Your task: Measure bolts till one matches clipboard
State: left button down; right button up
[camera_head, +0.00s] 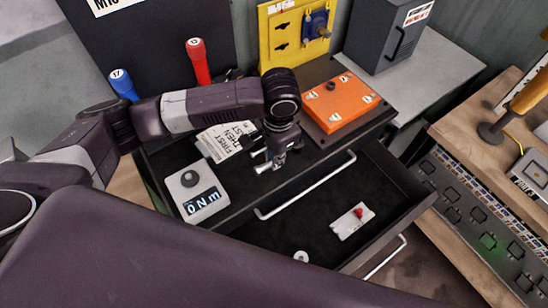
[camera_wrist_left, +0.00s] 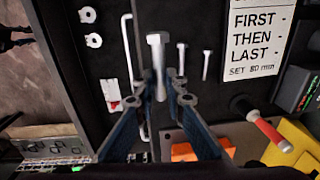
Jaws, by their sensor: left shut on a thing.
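My left gripper (camera_head: 272,152) is over the black work surface beside the open drawer in the head view. In the left wrist view the left gripper (camera_wrist_left: 160,92) is shut on a silver hex-head bolt (camera_wrist_left: 157,55), its head pointing away from the fingers. Two smaller bolts (camera_wrist_left: 182,56) (camera_wrist_left: 206,64) lie on the black surface beside it. The white clipboard sheet (camera_head: 226,139) lies behind the gripper; in the left wrist view the sheet (camera_wrist_left: 262,40) reads FIRST, THEN, LAST, SET 80 min or similar. A white measuring box (camera_head: 196,190) displays 0 Nm. The right gripper is not in view.
An orange box (camera_head: 340,101) stands behind right. Blue (camera_head: 122,86) and red (camera_head: 198,62) handled tools stand at the back left.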

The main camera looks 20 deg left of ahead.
aim_at(273, 179)
pick_arm(q)
jog(key=shift+f+b, duration=2)
jog(key=shift+b, duration=0.05)
jog(key=shift+f, duration=2.1)
jog(key=c, duration=1.9)
grip_release()
jog(key=shift+r, duration=0.1)
notch_tip(273, 179, up, 12)
jog(key=shift+s+d, duration=0.35)
jog(key=shift+d, duration=0.05)
